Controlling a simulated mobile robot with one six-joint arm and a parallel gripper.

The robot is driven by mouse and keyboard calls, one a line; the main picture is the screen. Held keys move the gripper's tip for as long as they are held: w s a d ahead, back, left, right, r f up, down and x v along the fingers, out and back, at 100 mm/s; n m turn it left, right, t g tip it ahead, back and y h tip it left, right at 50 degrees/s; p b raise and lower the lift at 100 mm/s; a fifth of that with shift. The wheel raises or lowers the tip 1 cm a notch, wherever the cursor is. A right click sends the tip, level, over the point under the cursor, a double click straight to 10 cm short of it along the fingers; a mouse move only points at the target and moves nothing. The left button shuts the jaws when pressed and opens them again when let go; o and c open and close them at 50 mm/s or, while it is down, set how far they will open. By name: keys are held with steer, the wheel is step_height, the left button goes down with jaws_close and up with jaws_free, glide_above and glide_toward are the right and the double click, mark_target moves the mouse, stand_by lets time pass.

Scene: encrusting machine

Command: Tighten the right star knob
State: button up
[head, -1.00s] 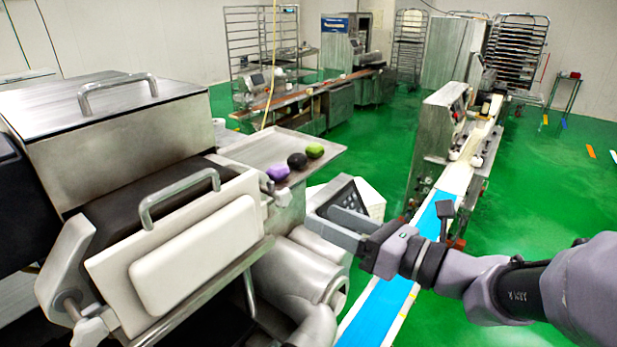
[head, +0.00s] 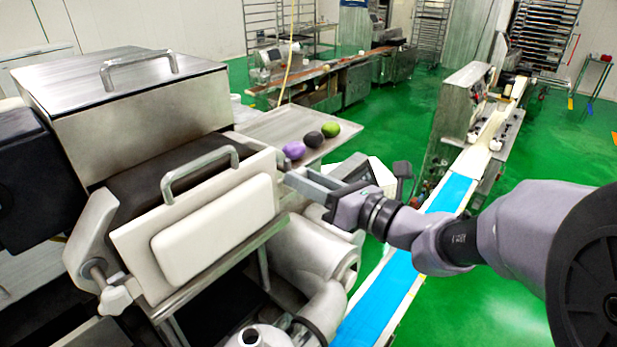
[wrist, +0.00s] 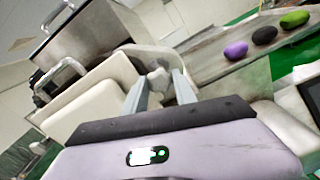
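The right star knob (wrist: 158,78) is pale and sits at the right end of the white front cover of the machine. In the wrist view it shows between the two grey fingers of my gripper (wrist: 161,84), which stand apart. In the head view my gripper (head: 298,177) reaches the right edge of the cover from the right, and its fingers largely hide the knob. I cannot tell whether either finger touches the knob. The left star knob (head: 115,301) is in plain view at the cover's lower left.
A metal tray (head: 262,132) holding a purple, a dark and a green piece lies just behind my gripper. The cover has a handle (head: 200,170). A blue conveyor belt (head: 385,298) runs below my arm. Metal cylinders (head: 310,255) stand under the gripper.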

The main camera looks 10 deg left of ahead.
jaws_close()
steer(key=shift+f+b, duration=0.1)
steer(key=shift+b, duration=0.2)
steer(key=n+b, duration=1.6)
steer(key=b, duration=0.7)
steer(key=shift+n, duration=0.4)
steer(key=o, duration=1.1)
jaws_free()
steer(key=shift+c, duration=0.2)
